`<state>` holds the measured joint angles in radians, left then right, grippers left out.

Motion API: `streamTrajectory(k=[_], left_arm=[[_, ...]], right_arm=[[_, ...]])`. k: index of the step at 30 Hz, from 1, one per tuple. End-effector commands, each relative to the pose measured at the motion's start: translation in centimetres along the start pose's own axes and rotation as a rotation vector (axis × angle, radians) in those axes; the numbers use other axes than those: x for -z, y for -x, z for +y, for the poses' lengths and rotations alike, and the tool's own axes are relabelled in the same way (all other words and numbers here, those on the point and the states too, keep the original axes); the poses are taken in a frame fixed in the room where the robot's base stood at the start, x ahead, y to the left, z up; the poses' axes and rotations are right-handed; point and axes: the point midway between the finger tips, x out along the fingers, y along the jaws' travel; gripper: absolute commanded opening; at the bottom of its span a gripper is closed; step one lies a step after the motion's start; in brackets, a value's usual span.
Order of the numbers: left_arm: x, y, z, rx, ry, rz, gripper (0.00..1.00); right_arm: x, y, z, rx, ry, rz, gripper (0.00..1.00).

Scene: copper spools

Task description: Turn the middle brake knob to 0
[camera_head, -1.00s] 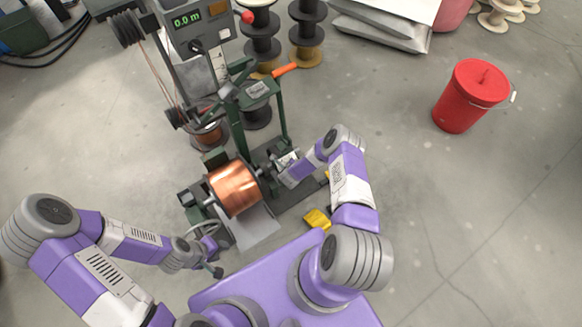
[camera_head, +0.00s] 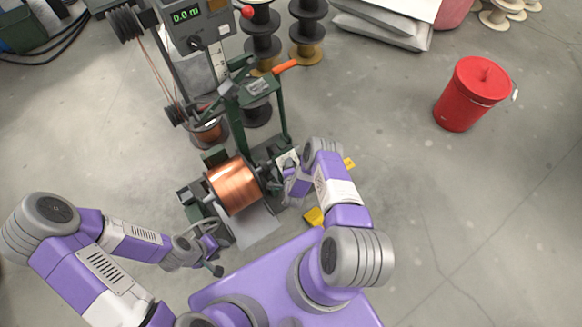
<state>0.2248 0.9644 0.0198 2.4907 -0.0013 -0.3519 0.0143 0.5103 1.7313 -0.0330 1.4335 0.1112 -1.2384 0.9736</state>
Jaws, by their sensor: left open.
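The winding machine stands in front of me with a copper spool (camera_head: 234,186) mounted low on it. I cannot make out the middle brake knob or its marks at this size. My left gripper (camera_head: 214,258) is open and empty, at the lower left of the spool, near the machine's front left end and apart from the copper. My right gripper (camera_head: 284,181) is at the right end of the spool's shaft, close to a small pale plate (camera_head: 288,160). Its fingers are too small and partly hidden to judge.
A green frame (camera_head: 281,118) with an orange handle (camera_head: 286,66) rises behind the spool. A display box (camera_head: 197,28) reads 0.0 m. A red bucket (camera_head: 466,100) stands at the right. Yellow pieces (camera_head: 314,216) lie near my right arm. Floor between machine and bucket is clear.

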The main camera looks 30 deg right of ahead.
Motion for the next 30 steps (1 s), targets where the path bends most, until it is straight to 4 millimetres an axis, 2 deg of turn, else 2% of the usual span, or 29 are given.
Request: streamTrajectory(k=[12,30], left_arm=[[0.00,0.01,0.00,0.000,0.000,0.000,0.43],[0.00,0.01,0.00,0.000,0.000,0.000,0.43]], right_arm=[[0.17,-0.08,0.12,0.112,0.213,-0.018,0.18],[0.25,-0.10,0.12,0.137,0.260,-0.021,0.18]])
